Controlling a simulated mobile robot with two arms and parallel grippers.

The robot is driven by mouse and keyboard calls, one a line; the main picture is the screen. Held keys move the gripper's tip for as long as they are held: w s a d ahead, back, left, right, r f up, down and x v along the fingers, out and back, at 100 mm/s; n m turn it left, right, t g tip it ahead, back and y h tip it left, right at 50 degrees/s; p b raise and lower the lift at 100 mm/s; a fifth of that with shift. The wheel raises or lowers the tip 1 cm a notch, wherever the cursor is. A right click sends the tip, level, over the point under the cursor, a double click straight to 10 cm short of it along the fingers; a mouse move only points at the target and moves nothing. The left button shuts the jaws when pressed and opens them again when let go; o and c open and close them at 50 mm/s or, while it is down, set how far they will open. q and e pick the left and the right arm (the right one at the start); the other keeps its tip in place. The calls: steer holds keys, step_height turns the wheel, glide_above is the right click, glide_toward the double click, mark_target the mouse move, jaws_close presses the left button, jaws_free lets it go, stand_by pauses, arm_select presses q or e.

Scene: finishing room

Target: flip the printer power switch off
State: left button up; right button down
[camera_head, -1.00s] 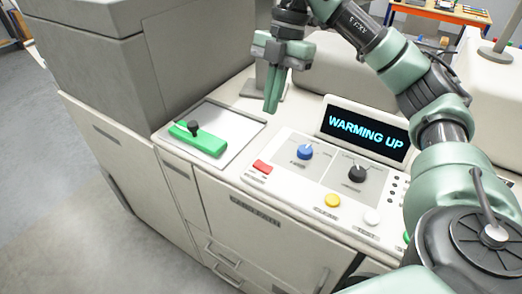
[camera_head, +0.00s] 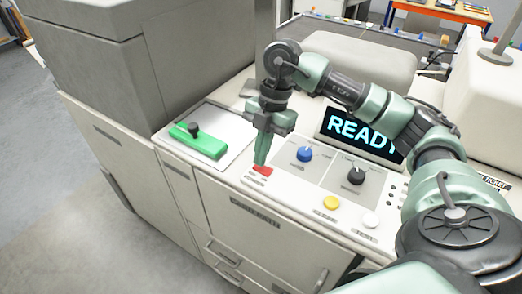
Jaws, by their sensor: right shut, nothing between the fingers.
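The printer's control panel (camera_head: 312,192) is in the middle of the head view. The red rocker switch (camera_head: 262,170) sits at the panel's left end. My right gripper (camera_head: 261,158) is shut and empty, pointing down with its fingertips right at the red switch; I cannot tell whether they touch it. The fingers hide part of the switch's top. The display (camera_head: 348,128) reads "READY", its right end covered by my right arm. My left gripper is not in view.
A green lever with a black knob (camera_head: 200,142) lies on a pale plate left of the panel. A blue knob (camera_head: 304,153), a black knob (camera_head: 356,175), a yellow button (camera_head: 331,202) and a white button (camera_head: 371,219) are on the panel. A tall grey cabinet (camera_head: 90,80) stands at left.

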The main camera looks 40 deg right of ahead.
steer(key=shift+f, duration=0.2)
steer(key=shift+w+f+b, duration=0.15)
steer(key=shift+f+b, duration=0.25)
steer(key=shift+r, duration=0.2)
steer(key=shift+a, duration=0.1)
